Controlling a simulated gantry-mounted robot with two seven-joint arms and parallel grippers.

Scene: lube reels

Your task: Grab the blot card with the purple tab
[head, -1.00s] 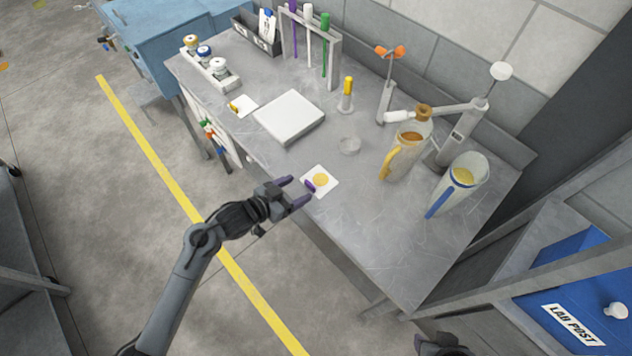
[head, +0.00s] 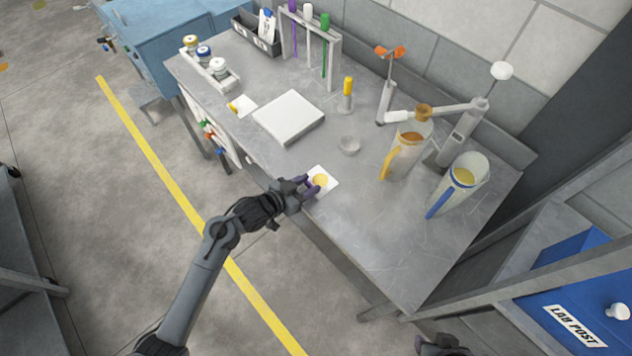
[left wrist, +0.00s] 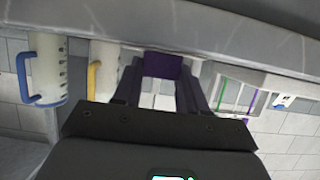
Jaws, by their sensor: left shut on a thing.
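The blot card with the purple tab (head: 324,180) is a white square with a yellow-brown round spot, at the front edge of the grey bench. My left gripper (head: 309,187) is at its front-left side, shut on the purple tab. In the left wrist view the purple tab (left wrist: 162,66) sits between the two fingers of the left gripper (left wrist: 161,82). The fingers partly hide the tab in the head view. I cannot tell whether the card is lifted off the bench. A dark part of my right arm shows at the bottom edge of the head view; its jaws are not clear.
A second card with a yellow tab (head: 243,106) lies by a white square plate (head: 289,117). A yellow-handled jug (head: 404,155) and a blue-handled jug (head: 459,187) stand to the right. The bench's front right is clear.

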